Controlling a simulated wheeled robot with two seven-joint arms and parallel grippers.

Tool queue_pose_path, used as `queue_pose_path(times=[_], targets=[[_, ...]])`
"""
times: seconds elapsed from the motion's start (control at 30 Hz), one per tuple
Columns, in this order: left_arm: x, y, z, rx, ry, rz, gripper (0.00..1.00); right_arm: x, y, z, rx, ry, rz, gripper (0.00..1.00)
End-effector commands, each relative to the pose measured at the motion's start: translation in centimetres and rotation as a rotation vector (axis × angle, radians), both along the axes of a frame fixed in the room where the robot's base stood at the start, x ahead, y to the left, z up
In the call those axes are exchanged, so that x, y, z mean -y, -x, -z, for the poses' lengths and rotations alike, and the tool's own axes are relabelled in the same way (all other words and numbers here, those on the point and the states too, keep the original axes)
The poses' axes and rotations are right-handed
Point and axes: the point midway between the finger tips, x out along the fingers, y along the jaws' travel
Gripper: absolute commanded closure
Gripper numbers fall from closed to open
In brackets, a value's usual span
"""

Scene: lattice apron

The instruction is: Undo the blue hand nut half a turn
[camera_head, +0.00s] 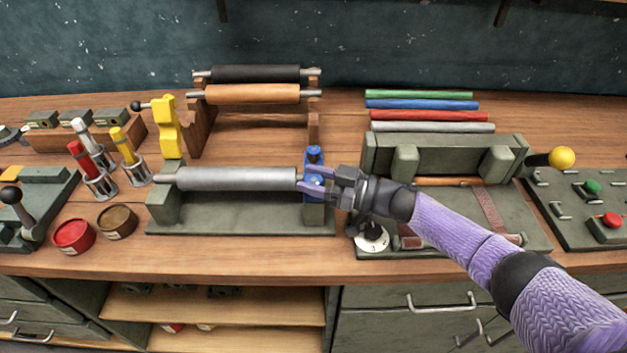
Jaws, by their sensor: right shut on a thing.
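The blue hand nut (316,181) is at the right end of a grey roller (238,178), on a blue clamp (314,155) that stands on the right post of a grey-green stand. My right gripper (311,179) reaches in from the right with purple fingers, one above and one below, and is shut on the blue hand nut. The fingers and the wrist partly hide the nut and clamp. The nut's exact turn cannot be told. My left gripper is not in view.
A rack behind holds a black roller (255,73) and an orange roller (252,94). A white dial (372,239) sits beneath my right wrist. Open tins (72,236) stand at front left.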

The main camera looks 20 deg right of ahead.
Motion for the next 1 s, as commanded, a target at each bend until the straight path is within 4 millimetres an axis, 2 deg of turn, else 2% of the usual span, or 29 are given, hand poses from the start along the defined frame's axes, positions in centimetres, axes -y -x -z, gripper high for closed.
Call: queue_pose_path(times=[0.33, 0.37, 0.5, 0.53, 0.83, 1.0], targets=[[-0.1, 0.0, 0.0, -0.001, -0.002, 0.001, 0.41, 0.0, 0.0, 0.0, -0.001, 0.001, -0.002, 1.00], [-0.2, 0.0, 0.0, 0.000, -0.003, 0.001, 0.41, 0.0, 0.0, 0.0, -0.001, 0.001, -0.002, 0.48], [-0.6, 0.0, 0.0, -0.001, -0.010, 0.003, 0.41, 0.0, 0.0, 0.0, -0.001, 0.001, -0.002, 0.18], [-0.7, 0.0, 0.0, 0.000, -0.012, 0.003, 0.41, 0.0, 0.0, 0.0, -0.001, 0.001, -0.002, 0.14], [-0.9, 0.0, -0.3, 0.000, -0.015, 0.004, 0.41, 0.0, 0.0, -0.5, 0.001, 0.001, -0.002, 0.14], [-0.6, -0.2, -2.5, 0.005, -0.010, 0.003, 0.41, 0.0, 0.0, -4.9, 0.005, 0.003, -0.004, 0.14]])
